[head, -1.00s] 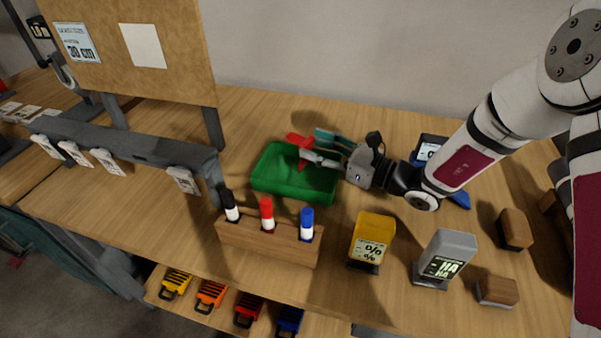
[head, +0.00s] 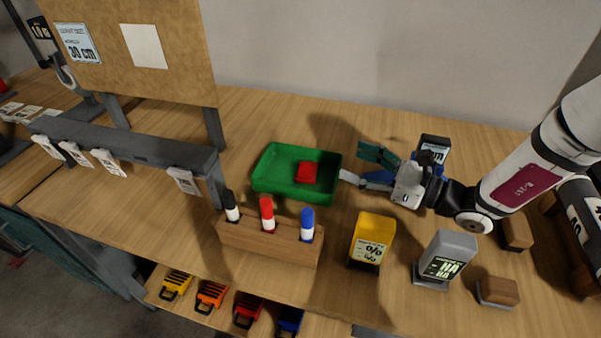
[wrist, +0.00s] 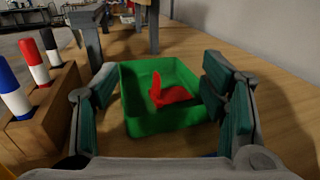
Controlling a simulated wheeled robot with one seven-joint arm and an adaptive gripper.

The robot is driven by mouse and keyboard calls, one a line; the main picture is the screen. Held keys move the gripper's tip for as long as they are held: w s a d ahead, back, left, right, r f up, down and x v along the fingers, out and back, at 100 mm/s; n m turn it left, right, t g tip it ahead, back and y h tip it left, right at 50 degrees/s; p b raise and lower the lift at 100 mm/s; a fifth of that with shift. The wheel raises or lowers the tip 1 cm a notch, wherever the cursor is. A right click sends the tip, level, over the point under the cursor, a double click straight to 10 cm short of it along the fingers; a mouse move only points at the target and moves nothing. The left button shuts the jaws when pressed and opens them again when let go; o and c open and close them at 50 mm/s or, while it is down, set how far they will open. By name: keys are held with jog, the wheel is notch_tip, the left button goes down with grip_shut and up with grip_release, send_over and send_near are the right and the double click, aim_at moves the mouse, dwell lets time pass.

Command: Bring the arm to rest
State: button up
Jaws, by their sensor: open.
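My gripper (head: 362,167) is open and empty above the table, just right of the green tray (head: 262,172). In the wrist view its two teal-padded fingers (wrist: 163,108) stand wide apart, with the tray (wrist: 140,127) seen beyond and between them. A red object (head: 306,172) lies inside the tray. It also shows in the wrist view (wrist: 172,95), with one part standing up. My arm reaches in from the right side of the head view.
A wooden block holder (head: 268,243) with black, red and blue markers stands in front of the tray. A yellow device (head: 372,237), a grey device (head: 447,254) and wooden blocks (head: 498,291) stand to the right. A dark display (head: 435,147) with a blue part is behind my gripper.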

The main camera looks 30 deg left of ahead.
jog(key=shift+d, duration=1.15)
jog(key=s+d+r+n+g+h+p, duration=0.2)
jog(key=s+d+r+n+h, duration=0.2)
jog(key=s+d+r+n, duration=0.25)
jog(key=s+d+r+n+g+h+p, duration=0.25)
jog(key=s+r+n+h, duration=0.2)
jog(key=s+r, duration=0.4)
jog(key=s+d+r+n+t+h+p, duration=0.1)
jog(key=s+d+r+n+t+h, duration=0.1)
jog(key=d, duration=0.5)
jog(key=s+d+r+n+t+h+p, duration=0.1)
jog(key=s+d+r+n+t+h, duration=0.2)
jog(key=s+d, duration=0.3)
jog(key=s+d+r+n+t+h+p, duration=0.2)
jog(key=s+d+r+t+h, duration=0.1)
jog(key=d, duration=0.6)
jog(key=shift+s+h, duration=0.75)
jog(key=shift+s, duration=0.15)
jog(key=shift+d, duration=0.1)
